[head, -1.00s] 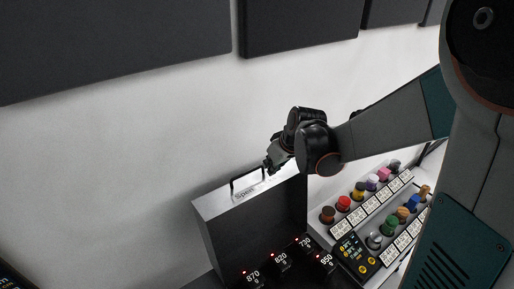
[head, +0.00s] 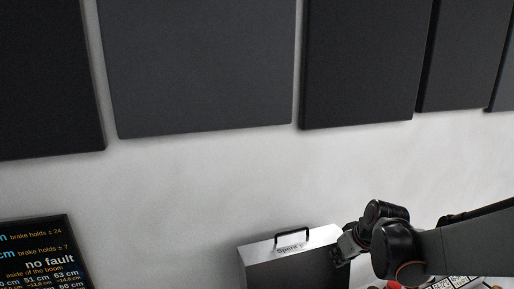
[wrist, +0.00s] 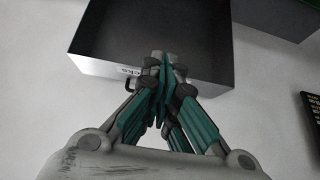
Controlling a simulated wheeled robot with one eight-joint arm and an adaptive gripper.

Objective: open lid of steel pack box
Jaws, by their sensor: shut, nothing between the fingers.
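The steel pack box's lid (head: 262,252) stands raised in front of the white wall, with a silver rim and a dark inner face. Its black handle (head: 292,237) sits on the top rim, beside a printed label. In the wrist view the lid (wrist: 205,84) shows its pale rim and dark hollow, and the handle is partly hidden. My gripper (head: 340,257) is at the right end of the lid's rim. In the wrist view its fingers (wrist: 160,68) are closed together, empty, over the rim; contact cannot be told. The box's lower part is out of view.
A black screen (head: 45,250) with coloured text stands at lower left. Large dark panels (head: 200,65) hang on the wall above. Part of a button panel (head: 460,282) shows at lower right below my arm. The wall between screen and lid is clear.

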